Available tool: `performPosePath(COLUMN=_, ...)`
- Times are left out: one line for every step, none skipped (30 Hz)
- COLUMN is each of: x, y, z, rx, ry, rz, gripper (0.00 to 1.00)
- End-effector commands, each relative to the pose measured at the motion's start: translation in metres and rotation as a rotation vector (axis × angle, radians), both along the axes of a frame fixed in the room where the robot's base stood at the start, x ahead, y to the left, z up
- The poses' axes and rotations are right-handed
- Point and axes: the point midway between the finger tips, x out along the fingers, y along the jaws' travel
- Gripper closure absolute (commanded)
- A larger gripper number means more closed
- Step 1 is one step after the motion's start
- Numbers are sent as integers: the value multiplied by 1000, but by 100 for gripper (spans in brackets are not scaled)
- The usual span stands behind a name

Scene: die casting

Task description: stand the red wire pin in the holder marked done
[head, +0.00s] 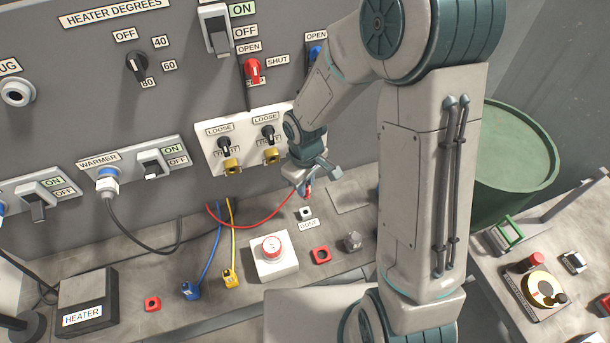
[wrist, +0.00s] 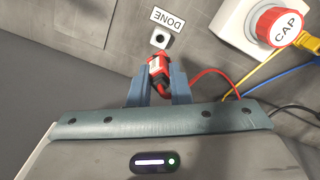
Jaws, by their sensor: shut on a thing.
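My gripper (head: 318,178) is shut on the red wire pin (head: 308,190), above the bench near the holder. In the wrist view the red pin (wrist: 156,66) sits between the two blue-grey fingers (wrist: 157,88), with its red wire trailing right. The holder (head: 305,213) is a small light block with a dark hole, with the DONE label (head: 309,224) beside it. In the wrist view the holder (wrist: 161,38) lies just beyond the pin's tip, its hole looking empty. The pin appears apart from the holder, though the height between them is hard to judge.
A red-capped button on a white box (head: 273,257) stands left of the holder. Blue (head: 191,290) and yellow (head: 231,277) wire pins stand further left. A red square socket (head: 321,255) and a grey knob (head: 353,241) are nearby. A panel of switches rises behind.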

Motion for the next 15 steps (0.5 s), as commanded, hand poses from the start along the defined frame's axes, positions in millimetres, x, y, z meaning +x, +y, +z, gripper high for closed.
performPosePath(x=0, y=0, z=0, rx=0, ry=0, rz=0, gripper=100)
performPosePath(x=0, y=0, z=0, rx=0, ry=0, rz=0, gripper=100)
performPosePath(x=0, y=0, z=0, rx=0, ry=0, rz=0, gripper=100)
performPosePath(x=0, y=0, z=0, rx=0, ry=0, rz=-1, gripper=100)
performPosePath(x=0, y=0, z=0, rx=0, ry=0, rz=-1, gripper=100)
performPosePath(x=0, y=0, z=1, rx=0, ry=0, rz=-1, gripper=100)
performPosePath(x=0, y=0, z=1, rx=0, ry=0, rz=-1, gripper=100)
performPosePath(x=0, y=0, z=2, rx=0, ry=0, rz=-1, gripper=100)
performPosePath(x=0, y=0, z=3, rx=0, ry=0, rz=-1, gripper=100)
performPosePath(x=0, y=-1, z=5, rx=0, ry=0, rz=-2, gripper=100)
performPosePath(x=0, y=-1, z=6, rx=0, ry=0, rz=-2, gripper=100)
performPosePath(x=0, y=-1, z=3, rx=-1, ry=1, rz=-2, gripper=100)
performPosePath(x=0, y=-1, z=-1, rx=0, ry=1, rz=-2, gripper=100)
performPosePath(x=0, y=-1, z=-3, rx=0, ry=1, rz=-2, gripper=100)
performPosePath(x=0, y=-1, z=-7, rx=0, ry=1, rz=-2, gripper=100)
